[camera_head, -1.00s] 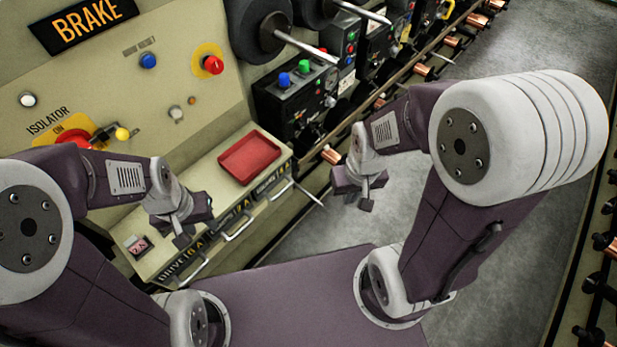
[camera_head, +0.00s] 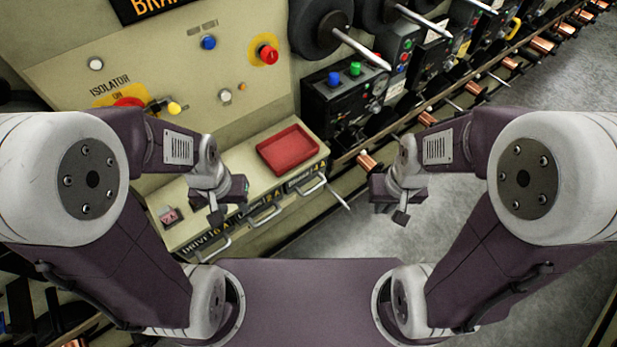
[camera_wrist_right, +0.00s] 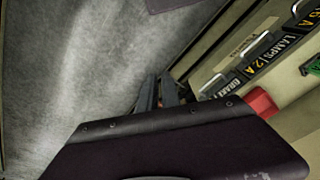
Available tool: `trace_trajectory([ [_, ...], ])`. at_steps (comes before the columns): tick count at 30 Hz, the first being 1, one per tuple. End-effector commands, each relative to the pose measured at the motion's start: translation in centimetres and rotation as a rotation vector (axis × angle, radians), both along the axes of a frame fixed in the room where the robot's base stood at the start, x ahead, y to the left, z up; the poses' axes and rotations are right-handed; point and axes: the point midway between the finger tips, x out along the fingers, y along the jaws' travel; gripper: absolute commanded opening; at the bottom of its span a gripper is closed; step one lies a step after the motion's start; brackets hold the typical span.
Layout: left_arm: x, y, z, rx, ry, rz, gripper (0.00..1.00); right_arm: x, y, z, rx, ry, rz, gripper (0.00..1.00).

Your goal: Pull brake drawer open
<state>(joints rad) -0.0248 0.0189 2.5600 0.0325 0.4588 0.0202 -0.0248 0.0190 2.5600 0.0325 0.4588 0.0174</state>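The brake drawer (camera_head: 304,177) is the rightmost of three labelled drawers along the console front in the head view, below the red tray. Its bar handle (camera_head: 313,188) stands out from the front, and the drawer looks shut. In the right wrist view its BRAKE label (camera_wrist_right: 235,92) and handle (camera_wrist_right: 211,86) show just beyond my wrist. My left gripper (camera_head: 222,208) hangs in front of the drawer row, left of the brake drawer. My right gripper (camera_head: 393,208) is over the floor, right of the console and apart from the handle. Neither visibly holds anything; finger gaps are unclear.
The lamps drawer (camera_head: 262,207) and drive drawer (camera_head: 205,242) are to the left. A red tray (camera_head: 288,150) sits on the console top. A rod (camera_head: 338,196) sticks out right of the brake drawer. Grey floor (camera_head: 445,215) is open at right.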

Motion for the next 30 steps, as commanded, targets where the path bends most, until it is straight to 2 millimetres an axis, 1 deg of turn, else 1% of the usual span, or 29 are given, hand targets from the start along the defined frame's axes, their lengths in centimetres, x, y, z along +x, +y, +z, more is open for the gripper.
trace_trajectory([
  [1,0.0,0.0,0.0,0.000,0.000,0.000,0.36,0.0,0.0,0.0,-0.002,0.001,0.018,0.25],
  [2,0.0,0.0,0.0,0.000,0.000,0.000,0.36,-0.2,0.0,0.0,-0.004,0.008,0.043,0.33],
  [3,0.0,0.0,0.0,0.000,0.000,0.000,0.36,-0.9,0.1,-0.1,-0.004,0.037,0.085,0.36],
  [5,0.0,0.0,0.0,0.000,0.000,0.000,0.36,-2.1,0.9,0.1,0.027,0.096,0.143,0.36],
  [8,0.0,0.0,0.0,0.000,0.000,0.000,0.36,-1.6,4.3,2.1,0.171,0.161,0.241,0.36],
  [9,0.0,0.0,-0.6,0.000,0.000,0.000,0.36,-1.1,6.0,2.2,0.253,0.192,0.271,0.36],
  [10,0.0,0.0,-1.2,0.000,0.000,0.000,0.36,-0.6,7.2,2.0,0.320,0.212,0.289,0.36],
  [12,0.0,0.0,-2.8,0.000,0.000,0.000,0.36,1.1,9.8,1.6,0.483,0.242,0.319,0.36],
  [14,0.0,0.0,-4.1,0.000,0.000,0.000,0.36,2.9,11.6,1.1,0.622,0.248,0.332,0.36],
  [15,0.0,0.0,-5.0,0.000,0.000,0.000,0.36,4.3,12.6,0.7,0.714,0.242,0.338,0.36],
  [17,0.0,0.0,-6.7,0.000,0.000,0.000,0.36,6.8,13.7,-0.3,0.854,0.221,0.334,0.36],
  [18,0.0,0.0,-7.9,0.000,0.000,0.000,0.36,8.6,14.1,-1.3,0.950,0.195,0.324,0.36],
  [20,0.0,0.0,-10.0,0.000,0.000,0.000,0.36,11.7,14.1,-3.5,1.094,0.147,0.294,0.36],
  [21,0.0,0.0,-11.5,0.000,0.000,0.000,0.36,13.7,13.6,-5.5,1.181,0.110,0.259,0.36],
  [23,0.0,0.0,-13.7,0.000,0.000,0.000,0.36,16.4,12.3,-8.9,1.290,0.059,0.186,0.36],
  [24,0.0,0.0,-14.9,0.000,0.001,0.000,0.36,17.8,11.3,-11.5,1.341,0.039,0.125,0.36],
  [26,0.0,0.0,-16.4,0.000,0.001,0.000,0.36,18.8,9.7,-15.7,1.381,0.029,0.038,0.36],
  [27,0.0,0.0,-17.3,0.000,0.000,0.000,0.36,18.9,8.9,-18.3,1.396,0.035,-0.010,0.36],
  [30,0.0,0.0,-18.7,0.000,0.000,0.000,0.36,17.9,7.5,-23.0,1.424,0.074,-0.104,0.36],
])
